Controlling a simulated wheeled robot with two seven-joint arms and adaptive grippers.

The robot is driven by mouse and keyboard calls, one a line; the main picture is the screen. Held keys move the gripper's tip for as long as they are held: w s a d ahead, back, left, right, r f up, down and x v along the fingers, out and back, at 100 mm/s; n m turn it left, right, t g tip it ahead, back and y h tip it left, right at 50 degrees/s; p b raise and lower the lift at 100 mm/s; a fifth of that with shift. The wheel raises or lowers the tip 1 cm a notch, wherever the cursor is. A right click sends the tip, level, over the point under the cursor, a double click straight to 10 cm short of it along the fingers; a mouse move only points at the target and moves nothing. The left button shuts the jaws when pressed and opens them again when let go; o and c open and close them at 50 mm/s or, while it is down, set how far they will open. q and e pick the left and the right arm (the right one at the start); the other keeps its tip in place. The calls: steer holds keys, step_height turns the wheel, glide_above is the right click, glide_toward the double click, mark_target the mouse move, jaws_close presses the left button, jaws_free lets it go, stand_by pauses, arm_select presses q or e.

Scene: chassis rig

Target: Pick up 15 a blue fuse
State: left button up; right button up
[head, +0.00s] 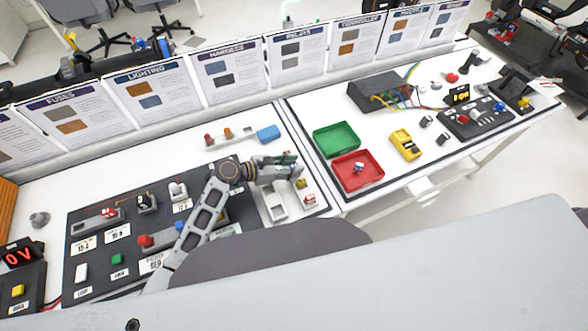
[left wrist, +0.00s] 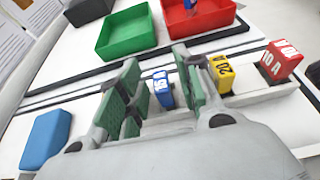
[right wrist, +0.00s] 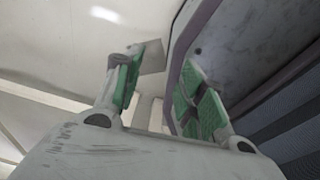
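In the left wrist view a blue fuse marked 15 (left wrist: 163,90) stands between the green-padded fingers of my left gripper (left wrist: 165,88). A gap shows on each side of the fuse, so the gripper is open around it. In the head view my left gripper (head: 288,168) is over the fuse row and hides this fuse. A yellow fuse marked 20 (left wrist: 221,74) and a red fuse marked 10 A (left wrist: 281,61) stand to its right on a white holder (left wrist: 262,92). My right gripper (right wrist: 162,88) is open and empty, seen only in the right wrist view.
A green bin (head: 337,139) and a red bin (head: 340,180) are on the right table; a blue and white piece (head: 359,168) lies in the red one. A blue block (head: 268,133) lies behind my left gripper. A dark board (head: 130,270) with parts is at left.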

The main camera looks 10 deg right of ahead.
arm_select(q)
jaws_close()
arm_select(e)
steer(key=shift+w, duration=0.9)
arm_select(q)
steer(key=shift+r, duration=0.5)
step_height(320, 180, up, 3)
steer(key=shift+r+p, duration=0.1)
steer(key=shift+p, duration=0.25)
step_height(320, 180, up, 4)
steer(key=shift+r+p, duration=0.25)
steer(key=shift+p, duration=0.05)
steer(key=shift+r, duration=0.65)
arm_select(e)
steer(key=shift+s+a+r, duration=0.6)
steer(key=shift+a+r, duration=0.1)
